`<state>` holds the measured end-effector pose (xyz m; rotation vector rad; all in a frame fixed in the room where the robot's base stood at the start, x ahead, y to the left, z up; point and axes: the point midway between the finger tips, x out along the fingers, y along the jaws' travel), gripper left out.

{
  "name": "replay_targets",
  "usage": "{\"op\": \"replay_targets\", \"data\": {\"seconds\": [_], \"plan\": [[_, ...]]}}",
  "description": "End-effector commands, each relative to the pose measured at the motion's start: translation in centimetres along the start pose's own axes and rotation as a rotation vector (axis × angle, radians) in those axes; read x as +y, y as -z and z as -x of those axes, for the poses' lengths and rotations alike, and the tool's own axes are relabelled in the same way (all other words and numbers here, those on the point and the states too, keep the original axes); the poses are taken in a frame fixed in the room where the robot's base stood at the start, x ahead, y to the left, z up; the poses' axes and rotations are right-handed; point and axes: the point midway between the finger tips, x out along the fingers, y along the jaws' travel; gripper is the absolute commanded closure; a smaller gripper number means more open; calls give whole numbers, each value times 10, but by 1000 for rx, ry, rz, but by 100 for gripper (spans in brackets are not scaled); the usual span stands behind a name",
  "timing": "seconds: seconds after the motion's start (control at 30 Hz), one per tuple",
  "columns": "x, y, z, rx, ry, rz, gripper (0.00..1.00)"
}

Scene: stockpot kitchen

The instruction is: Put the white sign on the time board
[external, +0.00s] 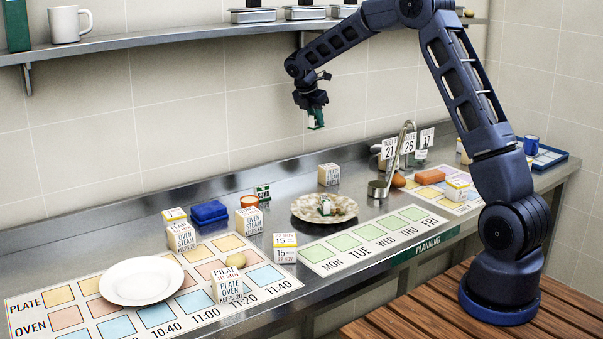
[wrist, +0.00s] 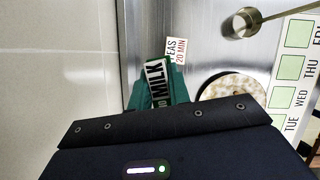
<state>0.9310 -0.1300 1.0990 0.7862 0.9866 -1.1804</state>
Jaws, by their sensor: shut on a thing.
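My gripper (external: 315,112) is high above the counter, below the shelf. It is shut on a small sign (wrist: 157,80), which has a white face lettered "MILK" in dark print and some green at its edges. In the external view the sign is too small to read. The time board (external: 80,330) lies flat at the front left, with PLATE and OVEN rows, coloured squares and times such as 10:40 and 11:00. My gripper is well right of it and above it. Upright white cards (external: 409,144) with numbers stand near the wall.
A green SOYA sign (external: 263,193) and blue box (external: 208,212) are at centre left.

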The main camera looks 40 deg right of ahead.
Motion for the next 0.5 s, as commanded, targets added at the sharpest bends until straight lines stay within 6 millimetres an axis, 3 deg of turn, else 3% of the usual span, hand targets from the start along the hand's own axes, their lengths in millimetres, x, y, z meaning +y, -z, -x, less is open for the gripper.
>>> {"op": "replay_targets", "data": {"seconds": [0.03, 0.2, 0.5], "plan": [[11, 22, 9, 0, -15, 34, 100], [40, 86, 36, 0, -57, 138, 100], [74, 203, 86, -1, -130, 314, 100]]}}
